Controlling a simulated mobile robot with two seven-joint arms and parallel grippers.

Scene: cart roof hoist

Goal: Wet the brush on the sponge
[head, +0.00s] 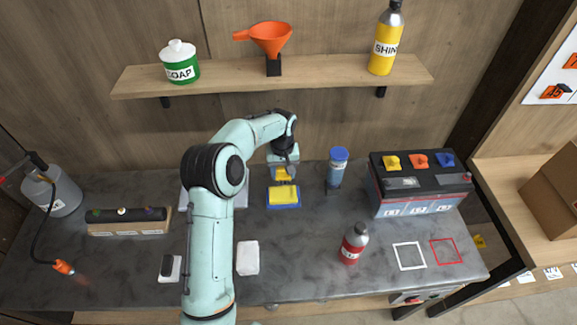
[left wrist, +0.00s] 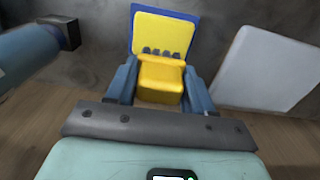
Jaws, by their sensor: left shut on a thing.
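My left gripper (head: 284,172) reaches over the back middle of the bench. In the left wrist view its two blue fingers (left wrist: 158,88) are shut on the brush (left wrist: 160,78), a yellow block with a row of dark bristle tufts at its far end. In the head view only a bit of the brush (head: 283,176) shows below the gripper. The sponge (head: 284,195) is a yellow pad on a blue tray, just in front of the gripper. It also shows in the left wrist view (left wrist: 165,30), right beyond the bristles. I cannot tell whether bristles and sponge touch. My right gripper is not in view.
A blue-lidded container (head: 337,170) stands right of the gripper, then a battery (head: 420,183) with coloured caps. A red bottle (head: 354,243) and a white cloth (head: 248,258) are nearer. A shelf (head: 330,73) with a soap jar, funnel and yellow bottle hangs above.

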